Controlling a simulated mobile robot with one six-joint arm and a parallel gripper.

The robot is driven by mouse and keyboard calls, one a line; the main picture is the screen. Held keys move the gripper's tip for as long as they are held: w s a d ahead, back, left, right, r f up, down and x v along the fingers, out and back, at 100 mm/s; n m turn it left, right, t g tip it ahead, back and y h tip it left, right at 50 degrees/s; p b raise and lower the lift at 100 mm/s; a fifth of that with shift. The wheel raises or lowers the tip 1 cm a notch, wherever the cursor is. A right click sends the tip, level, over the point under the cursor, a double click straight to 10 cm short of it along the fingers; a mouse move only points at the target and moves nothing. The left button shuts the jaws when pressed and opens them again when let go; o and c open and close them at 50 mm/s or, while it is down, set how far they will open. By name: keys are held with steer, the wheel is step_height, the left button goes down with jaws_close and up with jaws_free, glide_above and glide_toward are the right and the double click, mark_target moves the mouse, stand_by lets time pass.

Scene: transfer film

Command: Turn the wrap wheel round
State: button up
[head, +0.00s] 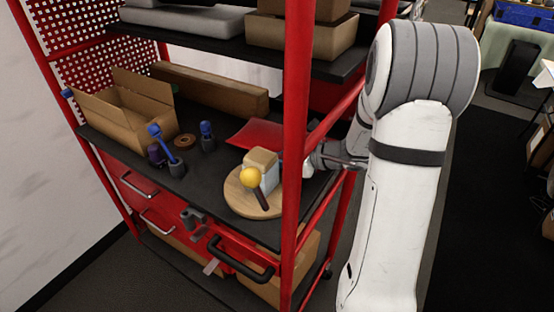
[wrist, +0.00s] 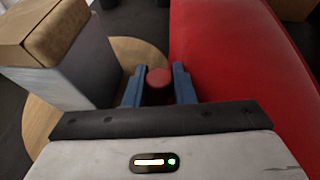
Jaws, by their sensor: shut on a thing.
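A round pale wooden disc, seemingly the wrap wheel (head: 238,200), lies flat on the dark shelf. A grey block with a cardboard-brown top (head: 262,160) stands on it; the block also shows in the wrist view (wrist: 75,60). A yellow ball (head: 250,176) on a dark stick shows in front of the block. A red sheet (head: 250,133), perhaps film, is behind the disc and fills the right of the wrist view (wrist: 230,60). My gripper (wrist: 158,88) has its blue fingers shut on a red round peg (wrist: 158,77) beside the disc's edge. In the head view, the red post hides the fingertips.
A red upright post (head: 295,130) stands close to my arm. An open cardboard box (head: 130,115), blue-topped tools (head: 207,137) and a brown roll (head: 185,141) sit on the shelf's left. An upper shelf (head: 235,50) with boxes hangs above.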

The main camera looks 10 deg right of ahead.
jaws_close()
steer(key=shift+s+d, duration=0.15)
steer(key=shift+d, duration=0.05)
steer(key=o, duration=0.8)
jaws_free()
steer(key=v, duration=0.8)
